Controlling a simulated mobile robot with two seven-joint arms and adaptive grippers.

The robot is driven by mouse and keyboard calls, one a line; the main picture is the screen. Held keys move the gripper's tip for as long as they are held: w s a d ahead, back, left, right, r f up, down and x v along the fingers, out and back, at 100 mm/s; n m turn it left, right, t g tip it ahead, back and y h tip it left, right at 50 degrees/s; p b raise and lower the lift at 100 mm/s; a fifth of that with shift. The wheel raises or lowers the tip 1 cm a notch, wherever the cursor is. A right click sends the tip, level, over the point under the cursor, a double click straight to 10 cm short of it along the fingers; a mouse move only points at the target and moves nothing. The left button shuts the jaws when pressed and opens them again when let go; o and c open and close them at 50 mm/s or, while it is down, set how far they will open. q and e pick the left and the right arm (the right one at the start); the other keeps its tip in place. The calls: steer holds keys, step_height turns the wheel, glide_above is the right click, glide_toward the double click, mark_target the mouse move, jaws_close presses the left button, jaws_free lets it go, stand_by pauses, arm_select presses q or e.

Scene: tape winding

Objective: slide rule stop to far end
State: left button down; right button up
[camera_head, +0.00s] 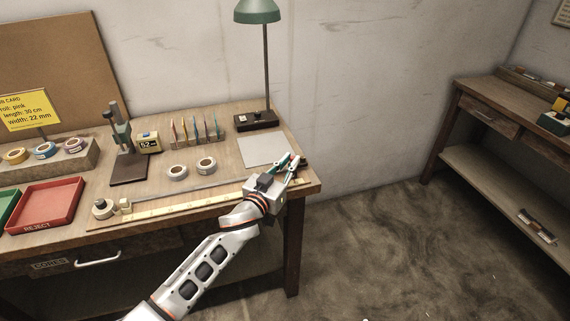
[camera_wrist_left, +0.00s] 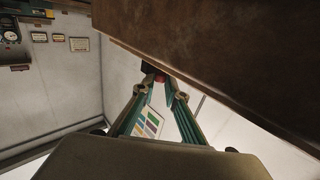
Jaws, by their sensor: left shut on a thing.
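The pale yellow rule (camera_head: 185,204) lies along the front of the workbench. My left arm comes in from below and its gripper (camera_head: 298,164) is at the rule's right end, by the bench's right edge. In the left wrist view the fingers of the left gripper (camera_wrist_left: 160,80) converge on a small dark and red piece (camera_wrist_left: 159,77), which looks like the rule stop. The gripper is shut on it. My gripper and wrist hide most of the stop and the rule's right end in the head view. My right gripper is not in view.
At the rule's left end are a tape roll (camera_head: 102,208) and a small pale block (camera_head: 126,205). Two rolls (camera_head: 191,169) lie behind the rule. A grey sheet (camera_head: 262,150) and a lamp (camera_head: 257,120) stand further back. The red reject tray (camera_head: 46,206) is at left.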

arm_select(q)
steer(key=c, duration=2)
jaws_free()
steer(key=shift+c, duration=0.2)
steer(key=v, duration=1.2)
steer(key=shift+s, duration=0.1)
